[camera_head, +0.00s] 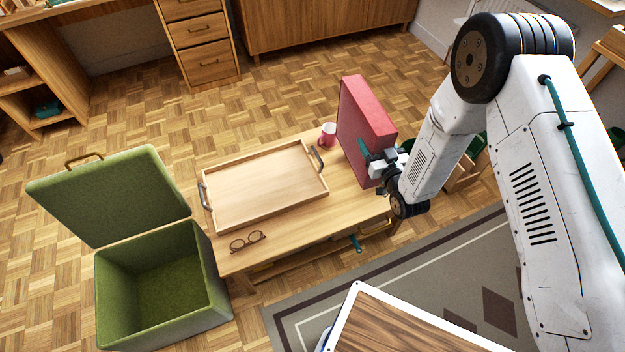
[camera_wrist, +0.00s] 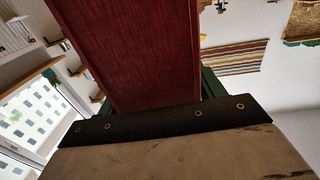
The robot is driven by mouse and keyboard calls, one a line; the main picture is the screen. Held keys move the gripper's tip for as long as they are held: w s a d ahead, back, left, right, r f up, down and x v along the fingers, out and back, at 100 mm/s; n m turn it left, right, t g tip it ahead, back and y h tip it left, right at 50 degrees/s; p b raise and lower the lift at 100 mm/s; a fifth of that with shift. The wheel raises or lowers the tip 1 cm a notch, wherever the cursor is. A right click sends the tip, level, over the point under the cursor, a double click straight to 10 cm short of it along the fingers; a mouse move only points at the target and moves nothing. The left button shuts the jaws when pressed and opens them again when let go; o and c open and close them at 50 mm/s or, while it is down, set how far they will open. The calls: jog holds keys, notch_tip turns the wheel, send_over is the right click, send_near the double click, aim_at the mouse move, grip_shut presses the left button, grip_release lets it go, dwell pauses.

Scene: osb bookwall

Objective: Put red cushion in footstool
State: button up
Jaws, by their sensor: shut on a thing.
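The red cushion (camera_head: 362,125) is a thick square block, held upright on its edge over the right end of the low wooden table. My gripper (camera_head: 372,160) is shut on its lower right part. In the wrist view the red cushion (camera_wrist: 130,50) fills the top middle, between the green fingers (camera_wrist: 160,98). I cannot tell whether its lower edge touches the table. The green footstool (camera_head: 160,285) stands on the floor at the lower left, left of the table. Its lid (camera_head: 110,195) is open and tilted back, and the inside looks empty.
The low table (camera_head: 345,205) bears a wooden tray (camera_head: 265,185), glasses (camera_head: 248,241) and a red cup (camera_head: 327,135) close to the cushion. A drawer unit (camera_head: 205,45) stands behind. Parquet floor (camera_head: 130,120) is clear behind the footstool.

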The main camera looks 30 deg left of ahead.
jog(key=s+a+f+n+g+y, duration=0.1)
jog(key=a+f, duration=0.3)
jog(key=f, duration=0.6)
jog(key=shift+s+a+f, duration=0.3)
jog(key=shift+a+f, duration=0.1)
jog(key=shift+f, duration=0.1)
jog(key=o, duration=1.2)
